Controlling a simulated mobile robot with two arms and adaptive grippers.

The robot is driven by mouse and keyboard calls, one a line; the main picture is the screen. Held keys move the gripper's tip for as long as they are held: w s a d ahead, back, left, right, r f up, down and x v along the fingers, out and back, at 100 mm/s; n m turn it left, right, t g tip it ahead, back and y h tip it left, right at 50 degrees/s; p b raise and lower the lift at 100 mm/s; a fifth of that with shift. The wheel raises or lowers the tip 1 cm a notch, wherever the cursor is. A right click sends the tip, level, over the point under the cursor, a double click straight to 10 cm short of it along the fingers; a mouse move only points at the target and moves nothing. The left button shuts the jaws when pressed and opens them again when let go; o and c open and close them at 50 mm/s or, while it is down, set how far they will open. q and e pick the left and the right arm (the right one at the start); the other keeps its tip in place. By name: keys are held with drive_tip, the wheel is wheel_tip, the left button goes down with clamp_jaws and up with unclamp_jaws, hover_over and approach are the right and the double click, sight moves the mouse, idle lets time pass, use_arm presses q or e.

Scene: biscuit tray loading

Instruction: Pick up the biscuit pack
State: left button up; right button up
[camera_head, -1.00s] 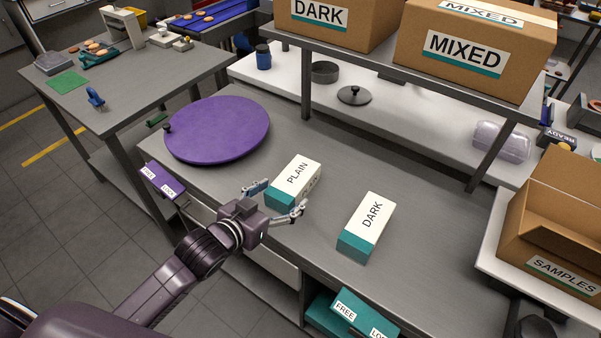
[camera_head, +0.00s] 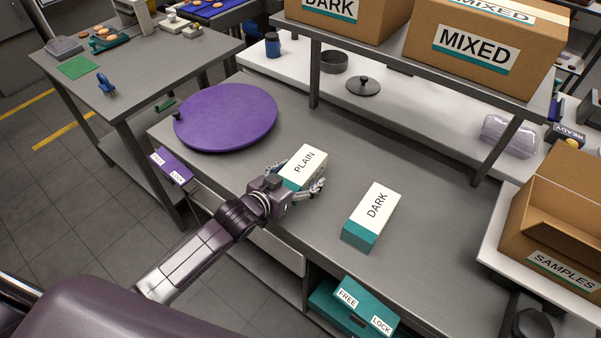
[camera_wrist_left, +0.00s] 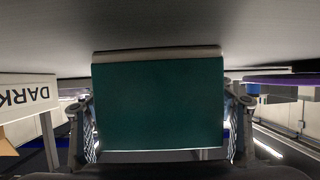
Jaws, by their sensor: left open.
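The PLAIN biscuit pack (camera_head: 304,162), white with a teal end, lies on the grey worktop. My left gripper (camera_head: 300,183) is open at its near end, with a finger on each side of the pack. In the left wrist view the pack's teal end (camera_wrist_left: 158,105) fills the middle between the two fingers; I cannot tell whether they touch it. A second pack, marked DARK (camera_head: 374,212), lies to the right on the worktop, clear of the gripper. It also shows at the left edge of the left wrist view (camera_wrist_left: 25,97). My right gripper is not in view.
A purple round board (camera_head: 225,117) lies to the left of the packs. A shelf above the back of the worktop holds a MIXED carton (camera_head: 480,50). An open SAMPLES carton (camera_head: 560,220) stands at the right. The worktop right of the DARK pack is clear.

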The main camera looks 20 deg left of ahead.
use_arm(q)
drive_tip(key=c, duration=1.3)
drive_tip(key=shift+r, duration=0.1)
